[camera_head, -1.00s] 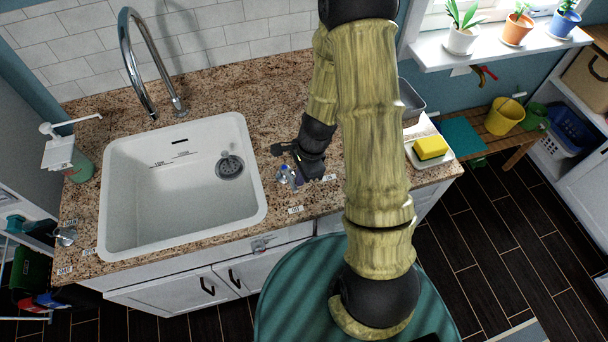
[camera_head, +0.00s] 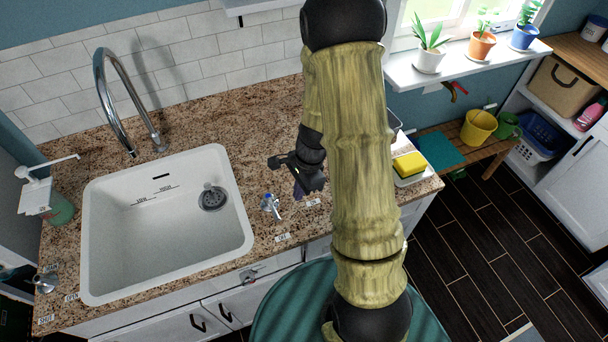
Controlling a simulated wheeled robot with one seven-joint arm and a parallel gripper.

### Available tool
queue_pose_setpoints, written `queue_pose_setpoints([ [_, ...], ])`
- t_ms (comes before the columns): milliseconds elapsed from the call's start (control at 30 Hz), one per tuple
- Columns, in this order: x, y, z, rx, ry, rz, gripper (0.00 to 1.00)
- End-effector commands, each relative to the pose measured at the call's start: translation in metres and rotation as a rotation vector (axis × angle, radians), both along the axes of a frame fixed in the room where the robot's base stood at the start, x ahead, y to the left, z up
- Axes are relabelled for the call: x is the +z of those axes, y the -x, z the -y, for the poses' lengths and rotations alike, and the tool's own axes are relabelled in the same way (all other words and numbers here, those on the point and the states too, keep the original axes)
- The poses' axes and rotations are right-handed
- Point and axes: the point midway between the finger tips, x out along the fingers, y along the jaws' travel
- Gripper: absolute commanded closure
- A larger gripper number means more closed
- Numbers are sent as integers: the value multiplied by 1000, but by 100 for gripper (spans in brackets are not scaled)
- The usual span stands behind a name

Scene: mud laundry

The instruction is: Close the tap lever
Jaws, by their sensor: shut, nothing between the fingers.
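A small tap-like fitting with a blue top and a metal body (camera_head: 270,205) stands on the granite counter, right of the sink. A wall tap with a red lever (camera_head: 457,88) is under the window, above a yellow bucket. I cannot tell how far either lever is turned. A tall chrome faucet (camera_head: 122,105) arches behind the white sink. My gripper (camera_head: 299,192) is dark, shut and empty. In the picture it is just right of and above the blue-topped fitting, apart from it. My arm hides part of the counter behind it.
The white sink (camera_head: 240,235) fills the left of the counter (camera_head: 225,115). A soap dispenser (camera_head: 58,208) stands at its left. A yellow sponge (camera_head: 409,164) lies on a tray at the right. A green round surface (camera_head: 285,310) is below the counter front. Small labels line the counter edge.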

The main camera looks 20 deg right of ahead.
Motion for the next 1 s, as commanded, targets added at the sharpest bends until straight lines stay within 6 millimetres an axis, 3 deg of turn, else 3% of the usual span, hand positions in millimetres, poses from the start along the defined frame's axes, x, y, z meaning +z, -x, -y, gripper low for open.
queue_pose_setpoints([
  [333, 53, -1, 12, -1, 1, 3, 100],
  [700, 60, 0, 14, -2, 0, -1, 100],
  [867, 64, 2, 12, 38, 7, 13, 73],
  [1000, 80, 13, 6, 239, 44, 77, 73],
])
